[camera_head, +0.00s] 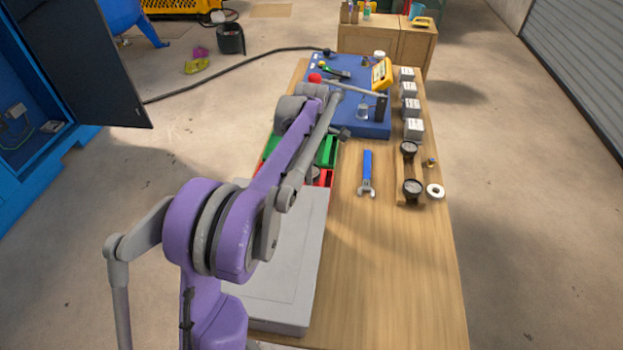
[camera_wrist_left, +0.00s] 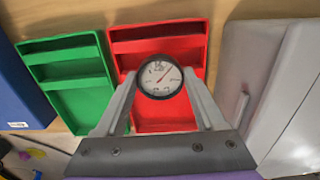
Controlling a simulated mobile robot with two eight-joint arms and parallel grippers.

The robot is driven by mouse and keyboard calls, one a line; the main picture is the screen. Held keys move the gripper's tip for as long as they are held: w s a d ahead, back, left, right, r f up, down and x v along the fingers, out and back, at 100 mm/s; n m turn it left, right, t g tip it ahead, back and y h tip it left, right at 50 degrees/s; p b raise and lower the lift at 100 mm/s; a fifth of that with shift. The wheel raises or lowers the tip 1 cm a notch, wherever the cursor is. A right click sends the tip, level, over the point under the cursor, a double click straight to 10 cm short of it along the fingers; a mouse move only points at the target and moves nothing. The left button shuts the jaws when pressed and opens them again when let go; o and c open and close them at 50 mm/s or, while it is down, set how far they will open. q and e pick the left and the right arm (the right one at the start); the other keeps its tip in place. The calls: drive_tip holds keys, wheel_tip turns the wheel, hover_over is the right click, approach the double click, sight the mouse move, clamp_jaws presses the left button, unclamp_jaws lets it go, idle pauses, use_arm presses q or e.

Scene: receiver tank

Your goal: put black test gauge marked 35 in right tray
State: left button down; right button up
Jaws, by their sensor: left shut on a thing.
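My left gripper (camera_wrist_left: 160,95) is shut on a round gauge (camera_wrist_left: 160,77) with a black rim, white dial and red needle; its marking is too small to read. The gauge is in front of the red tray (camera_wrist_left: 138,36) in the left wrist view; I cannot tell its height above it. The green tray (camera_wrist_left: 97,106) is left of the red one there. In the head view my left gripper (camera_head: 314,174) is at the red tray (camera_head: 325,178), largely hidden by my arm; the green tray (camera_head: 327,152) is beyond. My right gripper is not in view.
Two black gauges (camera_head: 412,188) sit on a wooden stand at the right. A blue wrench (camera_head: 367,172) lies mid-table, with a white ring (camera_head: 435,191) at the right edge. A grey case (camera_head: 285,262) is in front of the trays. The front right of the table (camera_head: 395,270) is clear.

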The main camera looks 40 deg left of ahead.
use_arm(q)
drive_tip(key=shift+f, duration=1.85)
drive_tip(key=shift+f+b, duration=0.2)
drive_tip(key=shift+b, duration=0.1)
unclamp_jaws()
drive_tip(key=shift+r, duration=0.1)
